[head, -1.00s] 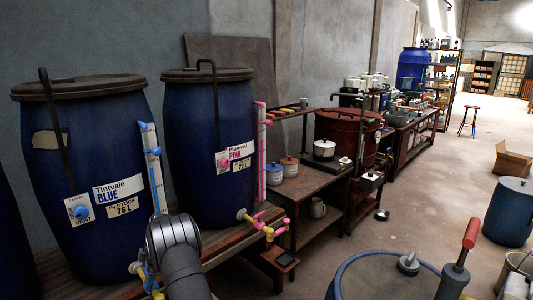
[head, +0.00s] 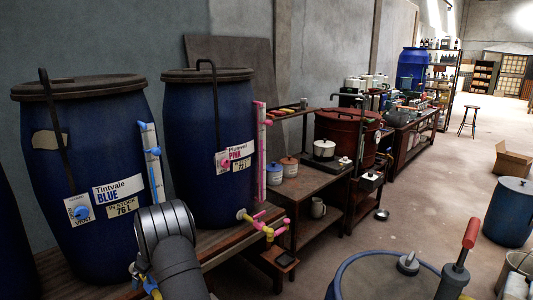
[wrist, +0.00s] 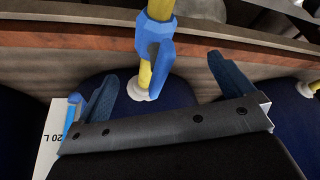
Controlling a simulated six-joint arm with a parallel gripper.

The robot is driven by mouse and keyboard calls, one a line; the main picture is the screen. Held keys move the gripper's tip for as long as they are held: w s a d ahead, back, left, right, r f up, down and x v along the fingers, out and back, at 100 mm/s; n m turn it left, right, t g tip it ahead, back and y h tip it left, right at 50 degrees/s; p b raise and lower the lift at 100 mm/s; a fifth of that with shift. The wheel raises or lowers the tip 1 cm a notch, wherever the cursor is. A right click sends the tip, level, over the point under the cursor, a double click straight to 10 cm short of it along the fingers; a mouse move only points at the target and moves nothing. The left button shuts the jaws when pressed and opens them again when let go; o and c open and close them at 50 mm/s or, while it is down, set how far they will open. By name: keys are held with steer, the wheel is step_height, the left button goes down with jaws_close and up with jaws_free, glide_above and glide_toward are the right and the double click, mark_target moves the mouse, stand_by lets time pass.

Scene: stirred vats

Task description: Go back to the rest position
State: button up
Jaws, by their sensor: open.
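My gripper (wrist: 162,72) shows in the wrist view with its two blue fingers apart and nothing shut between them. A blue tap handle (wrist: 156,45) on a yellow pipe (wrist: 160,8) appears between and beyond the fingers; I cannot tell whether they touch it. In the head view my grey arm rises at the bottom, in front of the blue drum labelled Tintvale Blue (head: 90,150). It hides my gripper and most of that drum's tap.
A blue vat (head: 385,275) with a red-handled tool (head: 462,255) is at the lower right.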

steer(key=shift+m+t+h, duration=0.3)
steer(key=shift+m+t, duration=0.4)
steer(key=shift+m, duration=1.2)
steer(key=shift+o, duration=0.2)
steer(key=s+d+r+m+g, duration=0.1)
steer(key=s+d, duration=0.2)
steer(key=d, duration=0.6)
steer(key=s+d+r+g, duration=0.15)
steer(key=s+d, duration=0.25)
steer(key=d, duration=0.5)
steer(key=s+d+r+m+g, duration=0.1)
steer(key=s+d+g, duration=0.15)
steer(key=d, duration=0.65)
steer(key=s+a+f+t, duration=0.1)
steer(key=s+a+f, duration=0.1)
steer(key=f, duration=0.7)
steer(key=shift+a+f+y, duration=0.3)
steer(key=shift+a+y, duration=0.1)
steer(key=shift+a, duration=0.45)
steer(key=shift+r, duration=0.1)
